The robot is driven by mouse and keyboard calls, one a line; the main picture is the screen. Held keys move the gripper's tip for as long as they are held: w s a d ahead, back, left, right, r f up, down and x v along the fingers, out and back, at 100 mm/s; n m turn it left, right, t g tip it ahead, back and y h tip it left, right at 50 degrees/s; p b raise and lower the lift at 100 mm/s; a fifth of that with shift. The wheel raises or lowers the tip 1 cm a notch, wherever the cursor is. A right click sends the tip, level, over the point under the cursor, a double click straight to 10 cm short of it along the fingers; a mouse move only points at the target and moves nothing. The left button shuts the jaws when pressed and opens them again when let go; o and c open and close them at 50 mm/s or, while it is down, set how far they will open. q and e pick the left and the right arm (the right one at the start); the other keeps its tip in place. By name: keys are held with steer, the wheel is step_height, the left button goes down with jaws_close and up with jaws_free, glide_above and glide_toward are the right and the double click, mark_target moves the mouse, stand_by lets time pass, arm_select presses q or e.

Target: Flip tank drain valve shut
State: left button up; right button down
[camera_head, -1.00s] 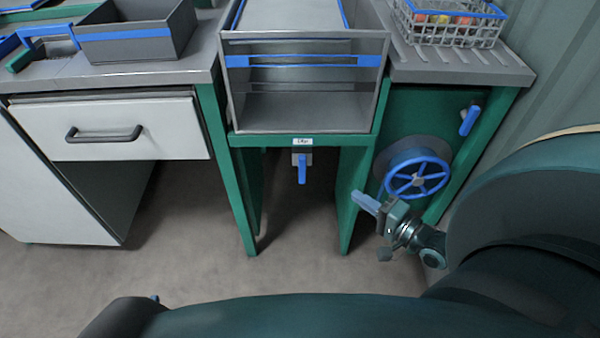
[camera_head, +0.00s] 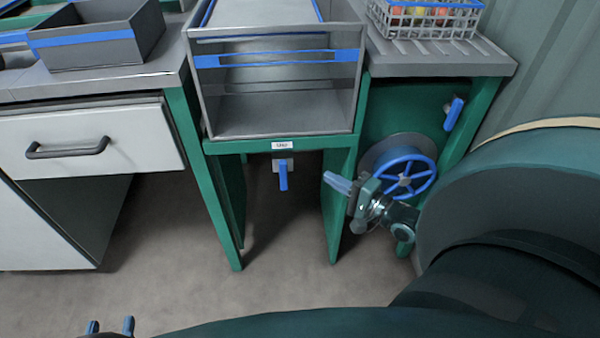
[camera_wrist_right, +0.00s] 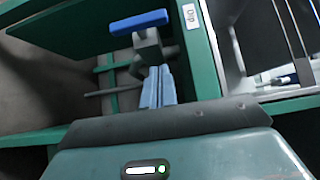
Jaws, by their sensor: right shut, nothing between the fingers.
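The drain valve has a blue lever (camera_head: 283,176) hanging straight down from a grey body below the labelled front edge of the tank (camera_head: 280,131). In the right wrist view the blue lever (camera_wrist_right: 138,22) lies across the top of the picture, on its grey valve body (camera_wrist_right: 148,48). My right gripper (camera_head: 330,178) is shut and empty, to the right of the lever and apart from it. In the right wrist view its blue fingertips (camera_wrist_right: 160,72) are together and point toward the valve; the gap is hard to judge. My left gripper (camera_head: 110,326) shows only two separated blue fingertips at the bottom edge.
A green leg panel (camera_head: 338,215) stands close by my right gripper. A blue handwheel (camera_head: 406,176) and another blue lever (camera_head: 453,113) are on the right panel. A white drawer (camera_head: 95,140) is at left. The floor below the valve is clear.

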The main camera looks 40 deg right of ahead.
mark_target(284, 175)
arm_select(q)
steer(key=shift+w+d+r+m+t+h+b, duration=0.15)
steer(key=shift+d+m+t+h+b, duration=0.2)
steer(key=shift+t+b, duration=0.35)
arm_select(e)
steer(key=w+a, duration=0.4)
steer(key=w, duration=0.3)
steer(key=shift+w+a, duration=0.2)
steer(key=shift+a, duration=0.15)
arm_select(q)
steer(key=shift+r, duration=0.1)
arm_select(e)
steer(key=shift+r, duration=0.15)
arm_select(q)
steer(key=shift+a+g+p, duration=0.3)
steer(key=shift+g+p, duration=0.4)
steer(key=shift+p, duration=0.25)
arm_select(e)
steer(key=shift+a+r+n+g, duration=0.1)
steer(key=shift+n+g, duration=0.2)
